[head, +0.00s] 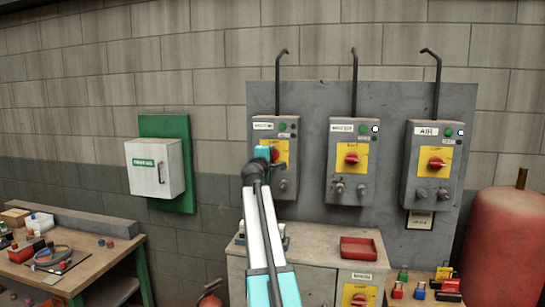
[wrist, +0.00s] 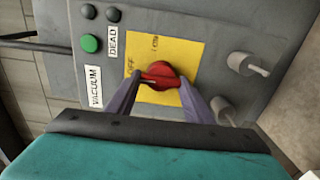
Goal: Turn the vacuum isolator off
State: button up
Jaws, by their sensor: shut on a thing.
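The vacuum isolator is the left grey box (head: 262,133) on the panel. In the wrist view its label reads VACUUM (wrist: 95,87). Its red rotary handle (wrist: 163,75) sits on a yellow plate (wrist: 190,55) marked OFF and ON, and the wrist picture is turned sideways. My gripper (wrist: 160,84) is shut on the red handle, one finger on each side. The handle's grip bar lies roughly across the wrist picture, its left end near the OFF mark. A green lamp (wrist: 90,43) and two dark round lamps show above the plate. In the head view my gripper (head: 268,152) covers part of the plate and handle.
Two similar boxes, a middle one (head: 340,138) and one labelled AIR (head: 412,145), stand to the right with red handles. Two grey knobs (wrist: 240,62) jut out below the handle, one close to my right finger. A cabinet (head: 300,262) stands below. A red tank (head: 508,240) is far right.

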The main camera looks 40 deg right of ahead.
jog(key=shift+a+f, duration=0.1)
jog(key=shift+f, duration=0.2)
jog(key=o, duration=0.8)
jog(key=shift+c, duration=0.2)
jog(key=shift+w+a+r, duration=0.1)
jog(key=shift+r, duration=0.05)
jog(key=b+v, duration=0.4)
jog(key=v, duration=0.9)
jog(key=shift+s+a, duration=0.25)
jog(key=shift+a, duration=0.1)
